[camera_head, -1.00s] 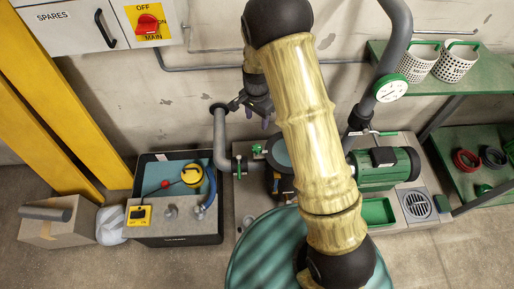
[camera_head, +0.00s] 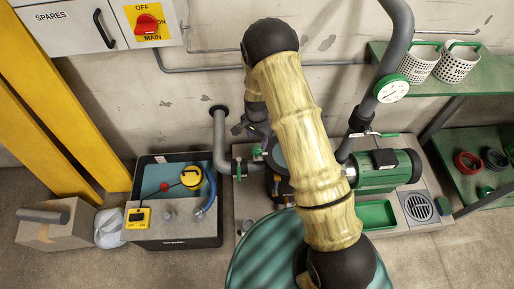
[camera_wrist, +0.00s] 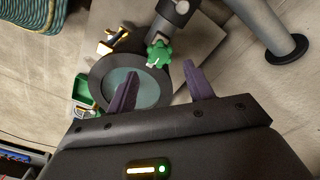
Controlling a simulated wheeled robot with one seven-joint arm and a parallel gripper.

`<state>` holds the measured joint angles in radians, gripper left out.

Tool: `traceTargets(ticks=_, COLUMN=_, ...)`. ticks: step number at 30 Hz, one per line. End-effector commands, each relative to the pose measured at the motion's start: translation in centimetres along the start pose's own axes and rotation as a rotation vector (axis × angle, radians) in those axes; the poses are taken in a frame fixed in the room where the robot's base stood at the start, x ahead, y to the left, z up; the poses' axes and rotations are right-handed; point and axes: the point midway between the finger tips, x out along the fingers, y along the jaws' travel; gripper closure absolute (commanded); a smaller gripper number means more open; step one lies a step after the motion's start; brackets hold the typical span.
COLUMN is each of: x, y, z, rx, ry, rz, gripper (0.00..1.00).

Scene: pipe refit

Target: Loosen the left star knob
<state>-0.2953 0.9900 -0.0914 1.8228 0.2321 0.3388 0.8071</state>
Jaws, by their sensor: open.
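The left star knob is the green lobed knob (camera_wrist: 158,54) beside the rim of a round dark housing (camera_wrist: 100,72) with a pale teal top. In the head view the green knob (camera_head: 257,153) shows just left of the housing, by the grey pipe flange. My gripper (camera_wrist: 160,77) is open, with its two purple fingers apart and nothing between them. In the wrist view the knob appears beyond the fingertips, between their lines; I see no contact. In the head view my gripper (camera_head: 259,128) is partly hidden by my arm, above the knob. My arm also hides part of the housing.
A grey pipe (camera_head: 219,140) comes down from the wall left of the gripper. A green motor (camera_head: 385,172) and green tray (camera_head: 376,214) lie right. An open dark bin (camera_head: 172,240) stands left. A brass-coloured part (camera_wrist: 112,40) sits at the housing's rim.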

Motion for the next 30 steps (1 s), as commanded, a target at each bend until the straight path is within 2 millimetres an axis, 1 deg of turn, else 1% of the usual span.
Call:
traceTargets(ticks=1, x=1.1, y=0.1, z=0.0, rx=0.001, ry=-0.002, rz=0.003, gripper=0.48)
traceTargets(ticks=3, x=2.3, y=0.1, z=0.0, rx=0.001, ry=-0.002, rz=0.003, gripper=0.48)
traceTargets(ticks=6, x=4.0, y=0.1, z=0.0, rx=0.001, ry=-0.002, rz=0.003, gripper=0.48)
traceTargets(ticks=9, x=5.2, y=0.1, z=0.0, rx=0.001, ry=-0.001, rz=0.001, gripper=0.48)
traceTargets(ticks=13, x=6.0, y=0.0, z=0.0, rx=0.000, ry=0.000, rz=0.000, gripper=0.48)
traceTargets(ticks=21, x=6.1, y=0.0, z=0.0, rx=0.000, ry=0.000, rz=0.000, gripper=0.48)
traceTargets(ticks=22, x=6.1, y=0.0, z=0.0, rx=0.000, ry=0.000, rz=0.000, gripper=0.52)
traceTargets(ticks=24, x=6.1, y=0.0, z=0.0, rx=0.000, ry=0.000, rz=0.000, gripper=0.66)
traceTargets(ticks=27, x=6.1, y=0.0, z=0.0, rx=0.000, ry=0.000, rz=0.000, gripper=0.83)
traceTargets(ticks=30, x=6.1, y=0.0, z=0.0, rx=0.000, ry=0.000, rz=0.000, gripper=0.83)
